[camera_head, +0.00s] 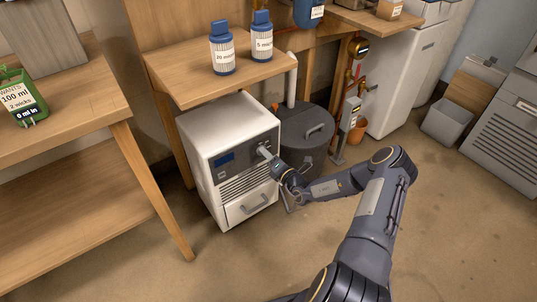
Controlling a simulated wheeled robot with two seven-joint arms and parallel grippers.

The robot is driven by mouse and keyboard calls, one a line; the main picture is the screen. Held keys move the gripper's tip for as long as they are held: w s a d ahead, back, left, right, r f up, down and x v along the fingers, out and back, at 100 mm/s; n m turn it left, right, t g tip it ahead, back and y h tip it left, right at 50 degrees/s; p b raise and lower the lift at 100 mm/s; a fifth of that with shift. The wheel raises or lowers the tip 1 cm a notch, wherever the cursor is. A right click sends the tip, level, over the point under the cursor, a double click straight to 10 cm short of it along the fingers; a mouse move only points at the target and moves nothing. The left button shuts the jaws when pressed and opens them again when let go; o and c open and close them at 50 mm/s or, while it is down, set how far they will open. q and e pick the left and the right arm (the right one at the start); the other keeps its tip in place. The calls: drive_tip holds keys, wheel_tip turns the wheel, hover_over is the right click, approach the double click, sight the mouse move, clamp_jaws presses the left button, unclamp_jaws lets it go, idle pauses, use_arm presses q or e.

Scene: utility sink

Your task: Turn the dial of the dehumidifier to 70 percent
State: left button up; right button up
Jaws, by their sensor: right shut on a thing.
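The dehumidifier (225,140) is a white box on the floor under a wooden shelf. My right gripper (263,152) reaches in from the right and is shut at the upper right of the front panel, where the dial would be. The gripper covers the dial, so its setting cannot be read. My left gripper is not in view.
A dark round lidded bin (307,135) stands close to the right of the dehumidifier. A wooden table (75,110) is at left. The floor in front is clear.

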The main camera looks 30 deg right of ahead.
idle(0.5)
drive_tip(key=o, duration=1)
drive_tip(key=s, duration=0.2)
drive_tip(key=s+p, duration=0.1)
drive_tip(key=s, duration=0.2)
drive_tip(key=s+p, duration=0.1)
drive_tip(key=s, duration=0.2)
drive_tip(key=shift+d, duration=0.3)
